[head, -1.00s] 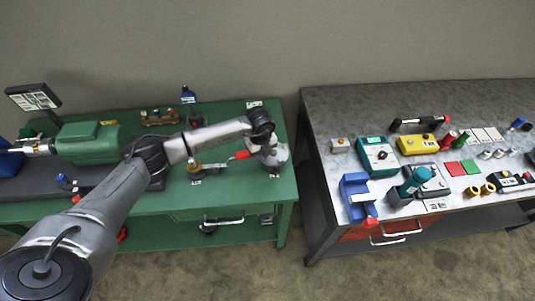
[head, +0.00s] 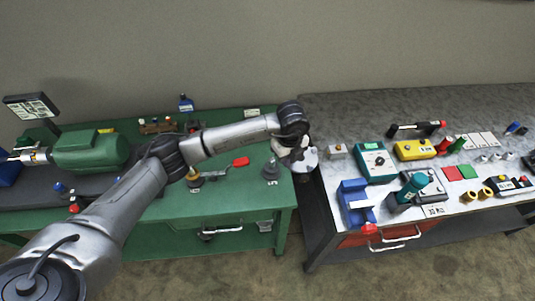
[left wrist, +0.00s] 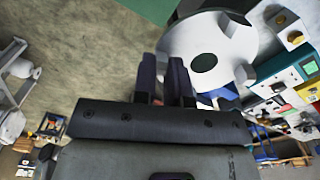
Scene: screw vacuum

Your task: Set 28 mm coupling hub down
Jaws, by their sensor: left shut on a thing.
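My left gripper (head: 298,152) is shut on a pale grey coupling hub (head: 308,161), held in the air near the right edge of the green bench and the gap between the benches. In the left wrist view the hub (left wrist: 212,48) is a round disc with a centre hole and raised lugs, just beyond the two dark fingers (left wrist: 164,80). The fingers hide part of its near edge. I cannot read a size marking on it. My right gripper is not in view.
The green bench (head: 222,212) has a dark grey part (head: 270,172) near its right end and a red-handled tool (head: 240,162). The grey bench (head: 330,108) at right holds a teal box (head: 374,160), a yellow box (head: 415,150) and a blue holder (head: 356,203). Its back left is clear.

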